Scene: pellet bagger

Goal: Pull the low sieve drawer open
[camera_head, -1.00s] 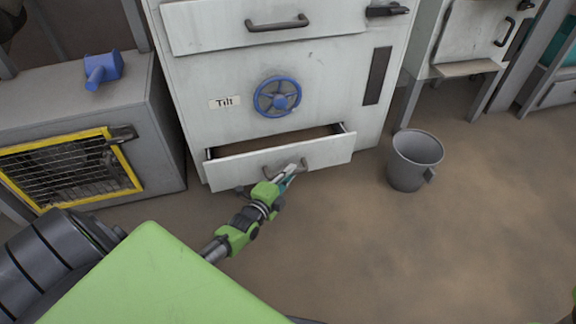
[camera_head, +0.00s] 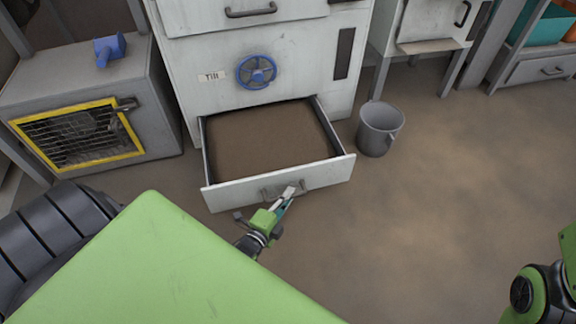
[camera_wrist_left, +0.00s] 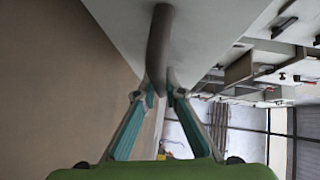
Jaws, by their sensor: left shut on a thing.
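The low sieve drawer (camera_head: 230,196) stands well out from the bottom of the pale cabinet, with its brown inside floor showing. Its bar handle (camera_head: 270,193) is on the front panel. My left gripper (camera_head: 288,194) is shut on this handle. In the left wrist view the teal fingers (camera_wrist_left: 160,90) close around the grey handle bar (camera_wrist_left: 160,40). Of my right arm (camera_head: 545,285) only a green and black part shows at the right edge, and its fingers are out of view.
A grey bucket (camera_head: 378,130) stands on the floor right of the drawer. A grey box with a yellow-framed grille (camera_head: 78,135) stands at the left. A blue handwheel (camera_head: 257,72) sits above the drawer. The floor in front and to the right is clear.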

